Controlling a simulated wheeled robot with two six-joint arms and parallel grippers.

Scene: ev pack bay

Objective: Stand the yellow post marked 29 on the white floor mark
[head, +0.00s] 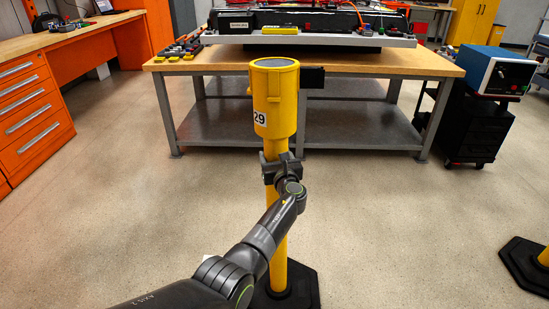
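The yellow post (274,98) marked 29 stands upright in front of me in the head view, with a wide yellow head and a black base (305,286). I cannot tell whether the base touches the floor. My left gripper (283,167) is closed around the thin pole just below the head. My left arm hides part of the pole and base. A small white patch (208,258) shows on the floor at the left edge of my arm; it may be part of the white floor mark, mostly hidden. My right gripper is out of view.
A workbench (330,62) with a battery pack stands behind the post. Orange drawers (35,115) are at left. A black cart (475,128) with a blue device is at right. Another yellow post (543,257) on a black base (525,268) stands at the right edge. Floor between is clear.

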